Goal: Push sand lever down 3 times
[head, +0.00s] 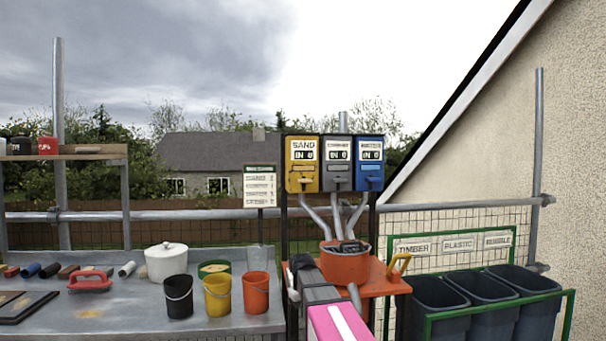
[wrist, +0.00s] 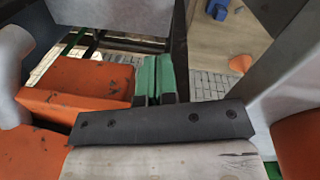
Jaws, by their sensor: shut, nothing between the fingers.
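The sand dispenser (head: 302,163) is the yellow box at the left of three on the dark frame. Its sign reads SAND and its display reads IN 0. An orange surface lies left of the fingers. The sand lever does not show clearly in the wrist view. In the head view, my arm is below the dispensers, and I cannot make out the fingertips.
The grey cement dispenser (head: 337,163) and blue water dispenser (head: 369,163) adjoin the sand one. Pipes run down toward an orange mixing tub (head: 345,266) on an orange stand. Buckets stand on the grey bench (head: 130,318) at left; dark bins (head: 478,300) stand at right.

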